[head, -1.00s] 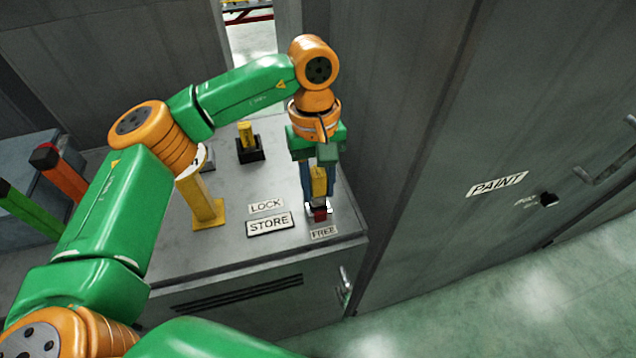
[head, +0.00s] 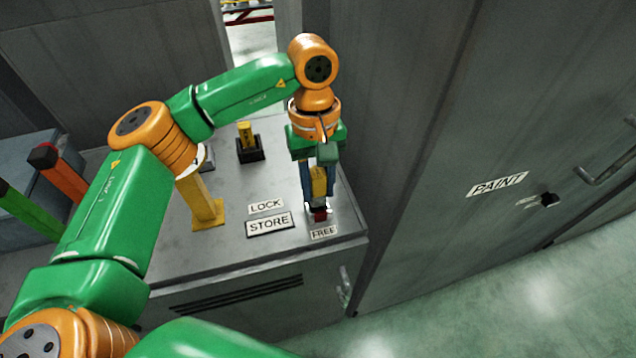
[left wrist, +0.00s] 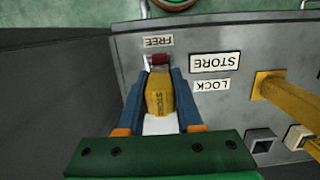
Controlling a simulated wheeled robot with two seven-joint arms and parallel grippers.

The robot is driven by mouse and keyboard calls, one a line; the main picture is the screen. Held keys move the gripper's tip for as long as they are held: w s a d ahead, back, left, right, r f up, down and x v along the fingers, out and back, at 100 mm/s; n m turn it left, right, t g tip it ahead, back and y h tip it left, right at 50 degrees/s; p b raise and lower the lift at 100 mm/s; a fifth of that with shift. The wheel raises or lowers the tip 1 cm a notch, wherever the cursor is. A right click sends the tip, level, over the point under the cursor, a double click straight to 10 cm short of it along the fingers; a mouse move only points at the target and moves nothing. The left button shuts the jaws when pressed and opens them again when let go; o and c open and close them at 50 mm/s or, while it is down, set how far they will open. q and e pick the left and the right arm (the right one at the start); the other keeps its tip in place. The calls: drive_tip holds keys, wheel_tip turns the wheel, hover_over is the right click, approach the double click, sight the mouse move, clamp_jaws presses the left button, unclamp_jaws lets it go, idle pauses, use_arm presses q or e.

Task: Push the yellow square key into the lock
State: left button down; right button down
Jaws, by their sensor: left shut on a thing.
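My left gripper (head: 318,204) points straight down over the front right corner of a grey cabinet top. Its blue fingers are shut on a yellow square key (head: 319,181). In the left wrist view the key (left wrist: 159,100) sits between the two fingers, with dark lettering on it. A small red part (head: 320,215) shows just below the fingertips, beside the FREE label (head: 324,232). The fingertips and white edges hide where the key's lower end meets it, so I cannot tell how deep it sits. My right gripper is not in view.
STORE (head: 269,223) and LOCK (head: 265,206) plates lie left of the gripper. Another yellow block (head: 246,134) stands in a black socket (head: 250,154) behind. A yellow post (head: 206,212) stands at left. A grey PAINT door (head: 497,184) rises close on the right.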

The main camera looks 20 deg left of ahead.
sight(316, 169)
use_arm(q)
drive_tip(key=shift+f+b, duration=1.4)
drive_tip(key=shift+f, duration=0.15)
drive_tip(key=shift+c, duration=2.4)
unclamp_jaws()
drive_tip(key=r, duration=0.7)
drive_tip(key=shift+w+a, duration=0.2)
drive_tip(key=shift+w, duration=0.2)
